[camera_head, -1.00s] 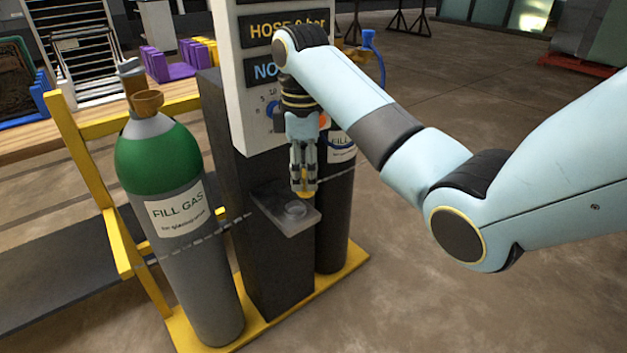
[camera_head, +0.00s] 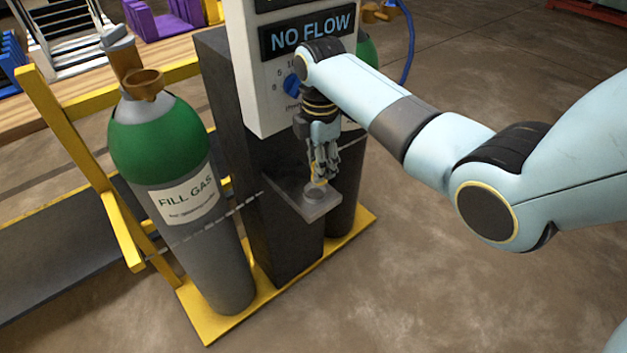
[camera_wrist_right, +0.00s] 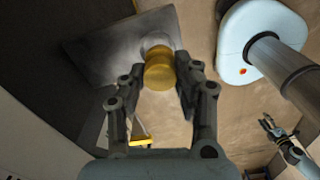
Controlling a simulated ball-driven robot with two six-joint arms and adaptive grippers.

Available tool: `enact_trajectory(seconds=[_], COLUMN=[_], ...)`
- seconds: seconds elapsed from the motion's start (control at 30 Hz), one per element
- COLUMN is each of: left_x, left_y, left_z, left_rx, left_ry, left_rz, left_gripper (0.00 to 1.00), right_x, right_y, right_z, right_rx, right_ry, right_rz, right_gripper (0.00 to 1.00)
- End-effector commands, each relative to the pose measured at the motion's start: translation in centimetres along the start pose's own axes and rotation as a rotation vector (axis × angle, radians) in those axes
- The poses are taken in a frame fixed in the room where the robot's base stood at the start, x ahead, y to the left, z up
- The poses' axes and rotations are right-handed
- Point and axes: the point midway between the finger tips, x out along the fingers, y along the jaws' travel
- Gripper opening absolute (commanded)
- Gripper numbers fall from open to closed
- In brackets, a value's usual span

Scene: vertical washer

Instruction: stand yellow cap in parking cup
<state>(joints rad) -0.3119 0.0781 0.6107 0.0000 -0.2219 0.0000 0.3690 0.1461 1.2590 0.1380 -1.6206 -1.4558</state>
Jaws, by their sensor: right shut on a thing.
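The yellow cap (camera_wrist_right: 160,70) is pinched between the fingertips of my right gripper (camera_head: 320,176). A sliver of the cap also shows at the fingertips in the head view (camera_head: 315,183). The parking cup (camera_head: 316,192) is a small round grey cup on a dark shelf (camera_head: 301,205). The cap is right over the cup or at its rim; I cannot tell whether they touch. In the wrist view the pale cup (camera_wrist_right: 154,43) shows partly behind the cap. My left gripper (camera_wrist_right: 269,123) is small in the wrist view, its fingers apart, away from the cup.
The shelf juts from a dark column (camera_head: 277,245) under a white panel reading NO FLOW. A green-topped gas cylinder (camera_head: 165,150) stands left, another cylinder behind the shelf. A yellow base plate (camera_head: 205,318) lies below. The floor at right is clear.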

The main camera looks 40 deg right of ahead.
Motion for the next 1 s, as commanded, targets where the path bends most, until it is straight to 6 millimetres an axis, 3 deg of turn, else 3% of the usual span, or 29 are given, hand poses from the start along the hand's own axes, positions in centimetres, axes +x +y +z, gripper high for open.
enact_trajectory(seconds=[0.23, 0.4, 0.8, 0.83, 1.0], left_x=[0.6, 1.1, 1.1, 1.1, 1.1], left_y=[0.0, 0.0, -0.1, -0.1, -0.1], left_z=[-2.7, -2.3, -1.1, -1.1, -1.2], left_rx=[-0.001, -0.001, 0.000, 0.000, 0.000], left_ry=[0.041, 0.035, 0.017, 0.018, 0.018], left_rz=[-0.001, -0.001, -0.002, -0.002, -0.002], left_gripper=[0.40, 0.40, 0.40, 0.40, 0.40], right_x=[2.1, 4.4, 4.9, 5.0, 4.9], right_y=[0.6, 0.6, 0.6, 0.6, 0.6], right_z=[-0.9, -0.9, -0.8, -0.8, -0.8], right_rx=[0.001, 0.001, 0.001, 0.001, 0.001], right_ry=[-0.001, -0.001, -0.001, -0.001, -0.001], right_rz=[-0.004, -0.002, -0.001, -0.001, -0.001], right_gripper=[0.00, 0.00, 0.00, 0.32, 0.54])
